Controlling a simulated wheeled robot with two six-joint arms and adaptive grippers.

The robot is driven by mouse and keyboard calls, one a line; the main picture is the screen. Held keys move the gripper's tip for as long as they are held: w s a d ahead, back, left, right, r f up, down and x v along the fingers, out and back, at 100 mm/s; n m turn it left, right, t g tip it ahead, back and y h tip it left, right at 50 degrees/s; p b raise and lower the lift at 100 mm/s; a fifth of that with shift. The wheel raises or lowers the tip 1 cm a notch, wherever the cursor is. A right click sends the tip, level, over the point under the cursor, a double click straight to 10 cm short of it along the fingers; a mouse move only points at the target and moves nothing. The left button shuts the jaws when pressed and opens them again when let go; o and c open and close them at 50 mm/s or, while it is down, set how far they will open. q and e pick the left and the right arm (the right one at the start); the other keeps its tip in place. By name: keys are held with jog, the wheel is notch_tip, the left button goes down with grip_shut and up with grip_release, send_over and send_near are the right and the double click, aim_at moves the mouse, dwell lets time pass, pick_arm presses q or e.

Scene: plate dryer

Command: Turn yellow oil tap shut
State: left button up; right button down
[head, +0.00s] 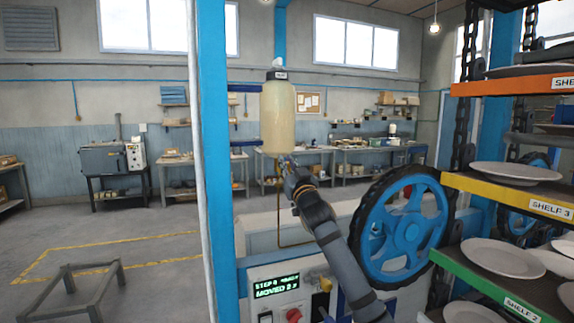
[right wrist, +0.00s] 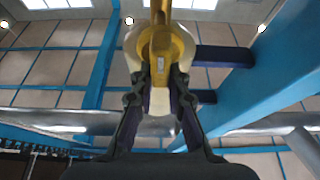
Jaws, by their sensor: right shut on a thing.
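A pale yellow oil bottle (head: 278,118) hangs upright beside the blue post, with a thin brass tube running down below it. My right gripper (head: 286,163) is raised just under the bottle and hides most of the tap there. In the right wrist view the yellow oil tap (right wrist: 160,45) is large, its narrow part pointing down between the fingers. My right gripper (right wrist: 160,88) is shut on this tap, one finger on each side. The tap's exact turn angle is hard to tell. My left gripper is not in view.
A large blue handwheel (head: 405,229) stands right of my right arm. A control panel (head: 262,306) with a lit display and red button (head: 294,315) is below. Shelves with plates (head: 515,172) and chains stand at the right. A blue post (head: 213,150) is close on the left.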

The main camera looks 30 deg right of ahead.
jog(key=shift+w+f, duration=0.15)
jog(key=shift+f, duration=0.15)
jog(key=n+y+p, duration=0.1)
jog(key=n+p, duration=0.1)
jog(key=p, duration=0.1)
jog(key=n+y+p, duration=0.1)
jog(key=n+p, duration=0.2)
jog(key=p, duration=0.1)
jog(key=a+n+y+p, duration=0.1)
jog(key=n+y+p, duration=0.1)
jog(key=n+p, duration=0.1)
jog(key=shift+r+p, duration=0.1)
jog(key=shift+p, duration=0.45)
jog(key=shift+w+a+f+n+g+y+b, duration=0.2)
jog(key=shift+n+g+y+b, duration=0.55)
jog(key=shift+n, duration=1.6)
jog(key=shift+s+a+f+n+g+y+b, duration=0.15)
jog(key=shift+f+n+g+y+b, duration=0.45)
jog(key=shift+n, duration=1.8)
jog(key=shift+w+a+n+g+y+b, duration=0.15)
jog(key=shift+n+g+y+b, duration=0.6)
jog(key=shift+n, duration=1.6)
jog(key=shift+s+r, duration=0.1)
